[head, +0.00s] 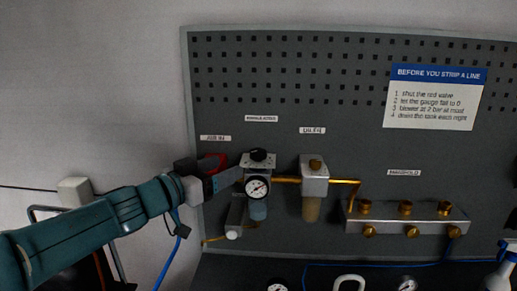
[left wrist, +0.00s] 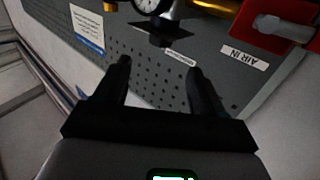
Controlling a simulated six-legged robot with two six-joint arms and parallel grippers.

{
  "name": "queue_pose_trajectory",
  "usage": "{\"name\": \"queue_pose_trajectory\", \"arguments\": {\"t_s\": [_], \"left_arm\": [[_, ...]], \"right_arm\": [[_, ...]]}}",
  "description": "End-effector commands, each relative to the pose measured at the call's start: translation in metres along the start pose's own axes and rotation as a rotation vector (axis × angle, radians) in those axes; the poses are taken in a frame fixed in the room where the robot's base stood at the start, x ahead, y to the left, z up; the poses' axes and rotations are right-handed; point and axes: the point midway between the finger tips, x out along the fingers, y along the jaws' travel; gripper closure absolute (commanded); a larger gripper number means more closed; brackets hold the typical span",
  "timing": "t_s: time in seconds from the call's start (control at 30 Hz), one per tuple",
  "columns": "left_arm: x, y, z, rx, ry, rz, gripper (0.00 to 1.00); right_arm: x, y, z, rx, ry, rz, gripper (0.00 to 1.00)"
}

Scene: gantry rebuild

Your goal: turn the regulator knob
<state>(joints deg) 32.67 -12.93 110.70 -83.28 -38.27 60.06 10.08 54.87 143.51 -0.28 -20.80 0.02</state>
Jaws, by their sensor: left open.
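The regulator knob (head: 258,156) is a black cap on top of the regulator, above its round white gauge (head: 257,187). In the left wrist view the dark knob (left wrist: 160,33) shows upside down, beyond the fingertips and roughly centred between them. My left gripper (head: 225,179) is just left of the regulator, in front of the red air valve (head: 216,162). In its wrist view the left gripper (left wrist: 160,66) is open, with nothing between its fingers. I see a gap between fingers and knob there. My right gripper is not in view.
The oiler (head: 314,176) stands right of the regulator, joined by brass pipe. A manifold (head: 405,219) with brass fittings is farther right. The pegboard (head: 350,110) backs everything. The red valve (left wrist: 275,25) is close beside the knob in the wrist view.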

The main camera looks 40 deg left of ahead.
Motion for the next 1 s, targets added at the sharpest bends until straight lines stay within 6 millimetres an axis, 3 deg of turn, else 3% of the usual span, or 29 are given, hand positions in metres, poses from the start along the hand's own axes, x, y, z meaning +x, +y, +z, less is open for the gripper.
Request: {"name": "queue_pose_trajectory", "arguments": {"t_s": [0.3,0.5,0.7,0.93,0.97,1.0], "left_arm": [[0.078,0.001,-0.001,0.000,-0.001,0.003,0.31],[0.111,-0.001,-0.001,0.001,-0.001,-0.002,0.31],[0.124,-0.001,-0.001,0.002,0.001,-0.002,0.31],[0.125,-0.001,-0.001,0.002,0.001,-0.003,0.31],[0.125,-0.001,-0.001,0.002,0.001,-0.003,0.34],[0.124,-0.001,-0.001,0.002,0.001,-0.003,0.47]], "right_arm": [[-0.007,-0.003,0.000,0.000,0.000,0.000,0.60],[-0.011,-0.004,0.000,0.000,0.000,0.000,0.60],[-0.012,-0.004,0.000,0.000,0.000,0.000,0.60],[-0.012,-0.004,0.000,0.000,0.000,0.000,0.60],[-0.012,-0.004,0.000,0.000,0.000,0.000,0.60],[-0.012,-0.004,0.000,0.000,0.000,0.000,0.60]]}}
